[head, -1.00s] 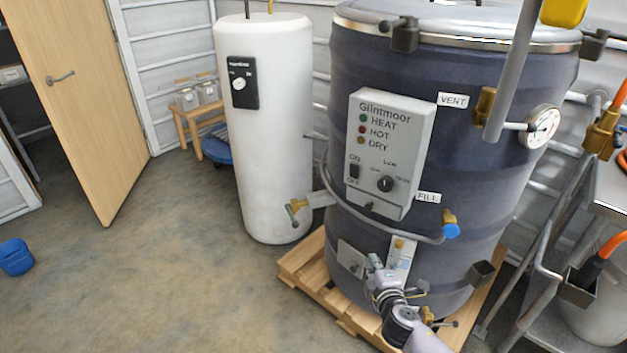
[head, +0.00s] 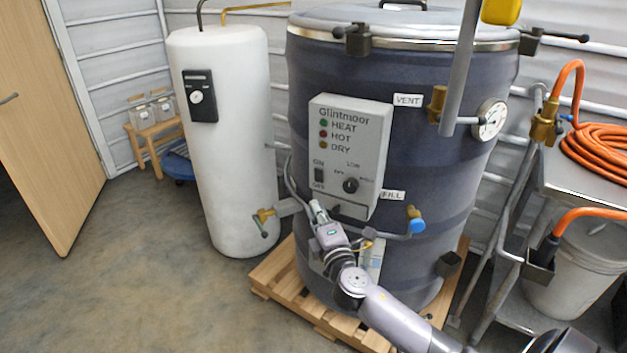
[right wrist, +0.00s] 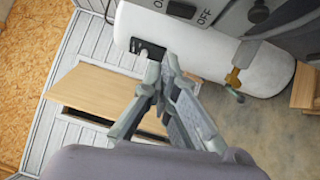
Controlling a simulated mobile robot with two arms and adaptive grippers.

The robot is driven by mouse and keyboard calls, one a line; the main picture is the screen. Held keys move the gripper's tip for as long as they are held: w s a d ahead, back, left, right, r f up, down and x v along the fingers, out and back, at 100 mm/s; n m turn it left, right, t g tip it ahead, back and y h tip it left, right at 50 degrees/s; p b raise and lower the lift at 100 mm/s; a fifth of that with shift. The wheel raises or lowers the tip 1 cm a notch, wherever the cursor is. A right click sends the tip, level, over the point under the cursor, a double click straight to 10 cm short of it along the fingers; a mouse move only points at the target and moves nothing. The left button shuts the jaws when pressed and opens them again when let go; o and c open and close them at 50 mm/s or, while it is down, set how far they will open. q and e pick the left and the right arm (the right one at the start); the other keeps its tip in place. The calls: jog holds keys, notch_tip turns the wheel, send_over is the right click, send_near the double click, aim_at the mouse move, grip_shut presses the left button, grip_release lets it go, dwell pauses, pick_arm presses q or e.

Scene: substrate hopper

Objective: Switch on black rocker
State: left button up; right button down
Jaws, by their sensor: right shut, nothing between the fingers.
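The black rocker (head: 319,175) sits between the ON and OFF labels at the lower left of the grey Glintmoor control box (head: 375,140). It also shows at the top of the right wrist view (right wrist: 181,9), beside the same labels. Which way it is tipped is too small to tell. My right gripper (head: 315,206) is just below the box's lower left corner, under the rocker and apart from it. In the right wrist view its fingers (right wrist: 163,68) are together and hold nothing. My left gripper is not in view.
A round knob (head: 350,185) is right of the rocker. A grey pipe and the blue-capped FILL valve (head: 416,224) lie below the box. A white tank (head: 225,150) with a brass tap (head: 264,216) stands left. The dark barrel stands on a wooden pallet (head: 272,284).

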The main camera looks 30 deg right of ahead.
send_near(315, 177)
jog(key=w+a+r, duration=0.3)
jog(key=w+a, duration=0.1)
jog(key=d, duration=0.1)
jog(key=w+d, duration=0.1)
jog(key=w+d+b, duration=0.1)
jog(key=d, duration=0.1)
jog(key=shift+w+d+r, duration=0.25)
jog(key=shift+d+r, duration=0.15)
jog(key=shift+a+f, duration=0.1)
jog(key=shift+f, duration=0.1)
